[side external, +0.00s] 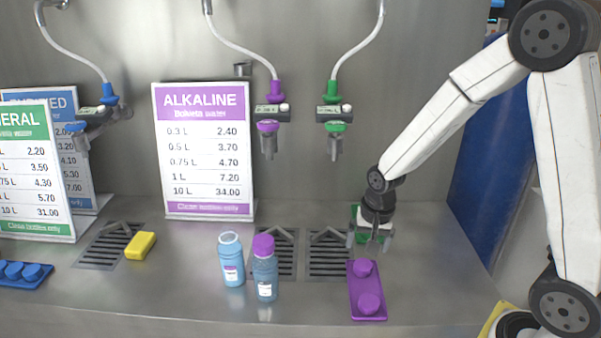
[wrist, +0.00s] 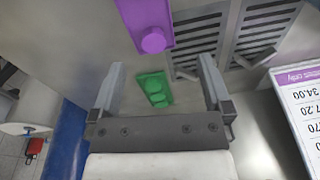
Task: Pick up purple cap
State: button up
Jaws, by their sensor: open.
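Two purple caps (side external: 362,268) (side external: 369,303) sit on a purple tray (side external: 378,285) at the right front of the steel counter. In the wrist view, one purple cap (wrist: 152,39) shows on the purple tray (wrist: 145,12) at the top edge; the other is out of frame. Another purple cap (side external: 263,244) is on a blue bottle (side external: 265,278). My gripper (side external: 370,241) is open and empty, behind the purple tray and apart from the caps. In the wrist view, its fingers (wrist: 161,62) spread above and around the green tray's position.
A green tray (wrist: 154,88) lies behind the purple one, partly hidden in the side view. An uncapped blue bottle (side external: 232,262) stands left of the capped one. Drain grates (side external: 328,256), a yellow block (side external: 140,245), dispensers (side external: 334,115) and price signs (side external: 205,150) surround the area.

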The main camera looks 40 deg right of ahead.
aim_at(363, 264)
jog(key=w+d+f+m, duration=0.1)
jog(key=d+f+m, duration=0.1)
jog(key=m, duration=0.1)
jog(key=w+d+f+m, duration=0.1)
jog(key=d+m, duration=0.1)
jog(key=m, duration=0.1)
jog(key=w+d+f+m+g, duration=0.1)
jog(key=w+d+f+m, duration=0.1)
jog(key=m, duration=0.1)
jog(key=shift+w+f, duration=0.1)
jog(key=shift+f, duration=0.2)
jog(key=shift+w+d+f+m, duration=0.2)
jog(key=shift+d+f+m, duration=0.15)
jog(key=shift+m, duration=0.25)
jog(key=shift+f, duration=0.1)
jog(key=shift+f, duration=1.2)
jog(key=shift+f, duration=0.15)
jog(key=shift+s+f, duration=0.1)
jog(key=shift+f, duration=2.35)
jog(key=c, duration=1.1)
